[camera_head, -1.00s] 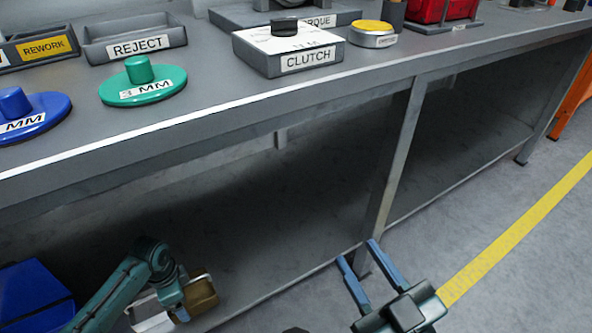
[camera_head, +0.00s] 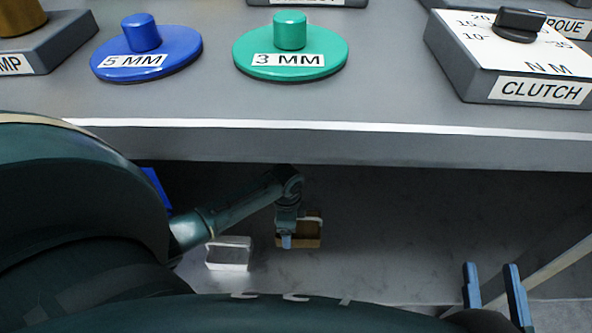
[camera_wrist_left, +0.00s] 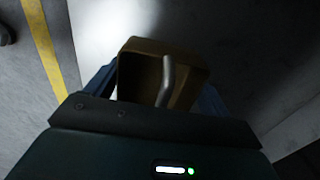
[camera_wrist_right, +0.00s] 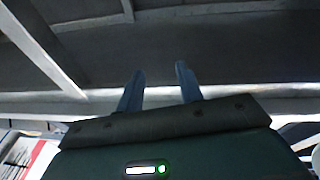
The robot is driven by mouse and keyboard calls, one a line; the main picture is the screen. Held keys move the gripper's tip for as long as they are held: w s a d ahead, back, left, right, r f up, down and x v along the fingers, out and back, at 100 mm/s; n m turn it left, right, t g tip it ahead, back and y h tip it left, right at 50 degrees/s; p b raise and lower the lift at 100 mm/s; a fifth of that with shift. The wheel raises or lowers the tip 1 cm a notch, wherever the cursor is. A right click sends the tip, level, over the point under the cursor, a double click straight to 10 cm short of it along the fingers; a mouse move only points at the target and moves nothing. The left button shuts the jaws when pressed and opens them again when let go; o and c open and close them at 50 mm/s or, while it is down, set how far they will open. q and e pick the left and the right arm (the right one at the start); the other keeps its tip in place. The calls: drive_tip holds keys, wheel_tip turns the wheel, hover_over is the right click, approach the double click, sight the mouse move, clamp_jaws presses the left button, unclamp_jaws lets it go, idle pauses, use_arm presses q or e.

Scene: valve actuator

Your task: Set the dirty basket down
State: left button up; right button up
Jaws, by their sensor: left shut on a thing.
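The brown basket (camera_head: 312,230), which I take to be the dirty one, is in my left gripper (camera_head: 286,238), below the front edge of the bench. In the left wrist view the basket (camera_wrist_left: 143,48) is between the blue fingers of my left gripper, with a grey bent handle (camera_wrist_left: 167,78) in front of it. I cannot tell whether its underside touches the surface below. A pale silver box (camera_head: 229,253) stands to its left in the head view. My right gripper (camera_head: 491,268) is open and empty at lower right; its spread fingers show in the right wrist view (camera_wrist_right: 160,75).
The bench edge (camera_head: 330,146) runs above the left gripper. On the bench top are a blue 5 MM disc (camera_head: 146,58), a green 3 MM disc (camera_head: 290,58) and the clutch box (camera_head: 520,60). A bench leg (camera_head: 540,255) stands at right. The shelf right of the basket looks clear.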

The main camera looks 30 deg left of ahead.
use_arm(q)
wheel_tip(320, 180, down, 6)
drive_tip(key=b, duration=0.3)
drive_tip(key=shift+f, duration=0.5)
drive_tip(key=shift+f+b, duration=0.2)
drive_tip(key=shift+b, duration=0.15)
use_arm(e)
drive_tip(key=r+y, duration=0.1)
drive_tip(key=w+r+n+t+y, duration=0.1)
drive_tip(key=r, duration=0.1)
drive_tip(key=shift+w+a+r+n+y, duration=0.1)
drive_tip(key=shift+a+r+n+y, duration=0.05)
drive_tip(key=shift+n+y, duration=0.2)
use_arm(q)
drive_tip(key=o, duration=1)
drive_tip(key=shift+f, duration=0.1)
use_arm(e)
drive_tip(key=shift+r, duration=0.1)
